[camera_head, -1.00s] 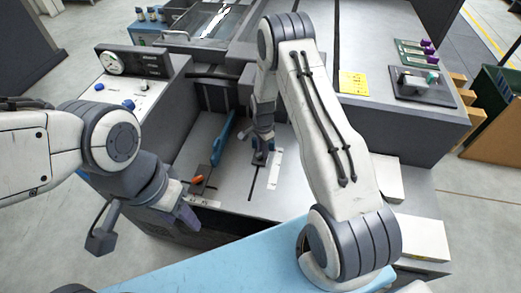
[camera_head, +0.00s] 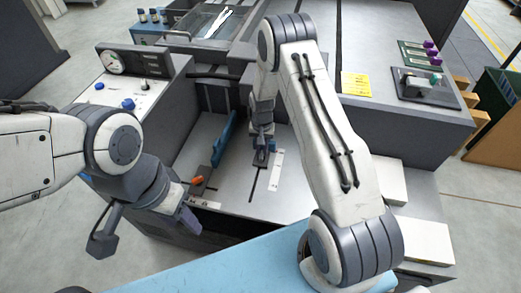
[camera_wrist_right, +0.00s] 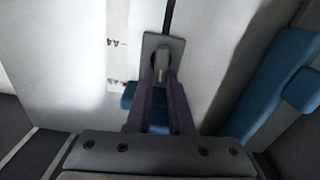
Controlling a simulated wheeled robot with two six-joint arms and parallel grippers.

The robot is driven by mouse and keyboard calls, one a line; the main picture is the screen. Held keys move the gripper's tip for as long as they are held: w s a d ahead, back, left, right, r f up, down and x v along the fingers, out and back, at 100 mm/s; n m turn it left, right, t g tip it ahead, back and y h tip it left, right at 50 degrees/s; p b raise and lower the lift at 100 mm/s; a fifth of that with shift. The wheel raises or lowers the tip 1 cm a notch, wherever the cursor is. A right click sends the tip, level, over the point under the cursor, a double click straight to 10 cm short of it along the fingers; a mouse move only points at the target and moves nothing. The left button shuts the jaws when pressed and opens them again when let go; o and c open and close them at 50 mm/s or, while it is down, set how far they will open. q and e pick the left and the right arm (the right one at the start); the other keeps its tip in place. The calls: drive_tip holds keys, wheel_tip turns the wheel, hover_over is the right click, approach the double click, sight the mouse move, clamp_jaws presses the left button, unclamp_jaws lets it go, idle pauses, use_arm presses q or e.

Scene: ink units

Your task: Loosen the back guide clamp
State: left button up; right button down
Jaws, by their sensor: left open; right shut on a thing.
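The back guide clamp (camera_wrist_right: 161,44) shows in the right wrist view as a grey plate with a rounded lever, over a dark slot in the pale bed. My right gripper (camera_wrist_right: 161,88) is shut on the lever, with a finger on each side. In the head view my right gripper (camera_head: 262,143) points down at the clamp (camera_head: 261,160), which it partly hides. A blue block (camera_wrist_right: 130,97) lies behind the fingers in the wrist view. My left gripper (camera_head: 187,218) is open and empty near the bed's front left edge.
A tall blue guide (camera_head: 223,138) stands left of my right gripper. An orange lever (camera_head: 197,180) sits on a dark plate nearer the left gripper. A white scale strip (camera_head: 276,170) lies right of the clamp. Machine walls enclose the bed's back.

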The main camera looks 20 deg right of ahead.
drive_tip(key=n, duration=0.2)
drive_tip(key=w+n, duration=0.1)
drive_tip(key=n, duration=0.1)
drive_tip(key=shift+a+r+n, duration=0.2)
drive_tip(key=shift+n, duration=0.1)
drive_tip(key=shift+a+n+b, duration=0.25)
drive_tip(key=shift+n+b, duration=0.05)
drive_tip(key=shift+n, duration=1.3)
drive_tip(key=shift+a, duration=0.1)
drive_tip(key=c, duration=1)
unclamp_jaws()
drive_tip(key=shift+o, duration=1)
drive_tip(key=shift+s, duration=0.1)
drive_tip(key=shift+s+f, duration=0.1)
drive_tip(key=shift+s, duration=0.05)
wheel_tip(320, 180, up, 10)
drive_tip(key=shift+r, duration=0.25)
